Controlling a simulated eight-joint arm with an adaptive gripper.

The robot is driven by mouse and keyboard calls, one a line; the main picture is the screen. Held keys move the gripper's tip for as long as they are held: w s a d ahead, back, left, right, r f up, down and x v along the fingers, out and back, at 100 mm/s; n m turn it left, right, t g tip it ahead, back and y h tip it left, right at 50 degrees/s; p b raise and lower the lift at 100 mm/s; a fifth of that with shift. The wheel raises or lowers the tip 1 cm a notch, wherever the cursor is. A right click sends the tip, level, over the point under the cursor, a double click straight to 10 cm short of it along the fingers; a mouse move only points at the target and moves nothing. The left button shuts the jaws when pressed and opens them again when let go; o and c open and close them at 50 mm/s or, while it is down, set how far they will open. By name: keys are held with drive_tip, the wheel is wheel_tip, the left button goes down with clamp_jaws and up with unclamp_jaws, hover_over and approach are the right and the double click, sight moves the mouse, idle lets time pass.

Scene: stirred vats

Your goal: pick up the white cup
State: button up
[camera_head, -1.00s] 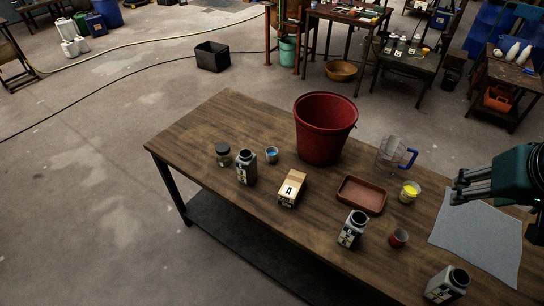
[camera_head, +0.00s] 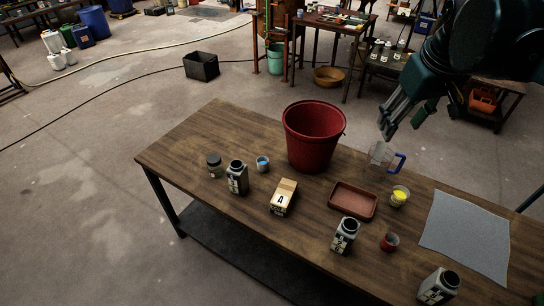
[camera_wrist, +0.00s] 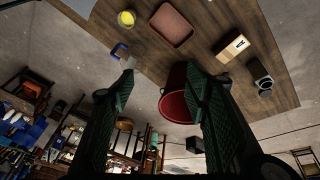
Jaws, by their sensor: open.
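No plainly all-white cup shows. Two small pale cups stand upright on the table: one with blue inside (camera_head: 263,164), left of the red bucket, and one with yellow inside (camera_head: 400,197), beside the brown tray. The yellow one also shows in the wrist view (camera_wrist: 126,18). A small red cup (camera_head: 390,242) stands nearer the front. My gripper (camera_head: 385,130) is open and empty, pointing down above the clear jug with a blue handle (camera_head: 381,160). Its two fingers (camera_wrist: 160,72) are spread apart in the wrist view.
The red bucket (camera_head: 309,154) is tall and left of my gripper. A grey cloth (camera_head: 465,235) lies clear at right.

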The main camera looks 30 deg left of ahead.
drive_tip(key=w+a+f+n+g+p, duration=0.1)
drive_tip(key=w+a+n, duration=0.2)
drive_tip(key=a, duration=0.8)
drive_tip(key=w+a+f+n+g, duration=0.1)
drive_tip(key=w+a+f+n, duration=0.15)
drive_tip(key=a, duration=0.95)
drive_tip(key=s+a+f+n+g+h+p, duration=0.15)
drive_tip(key=a+f, duration=0.25)
drive_tip(key=a, duration=0.6)
drive_tip(key=s+a+f+n, duration=0.1)
drive_tip(key=a+f+n, duration=0.2)
drive_tip(key=a, duration=0.8)
wheel_tip(320, 180, down, 24)
drive_tip(key=shift+w, duration=0.1)
drive_tip(key=shift+f+b, duration=0.3)
drive_tip(key=shift+f, duration=0.9)
drive_tip(key=shift+a+f+b, duration=0.1)
drive_tip(key=shift+f+b, duration=0.6)
drive_tip(key=shift+f, duration=1.9)
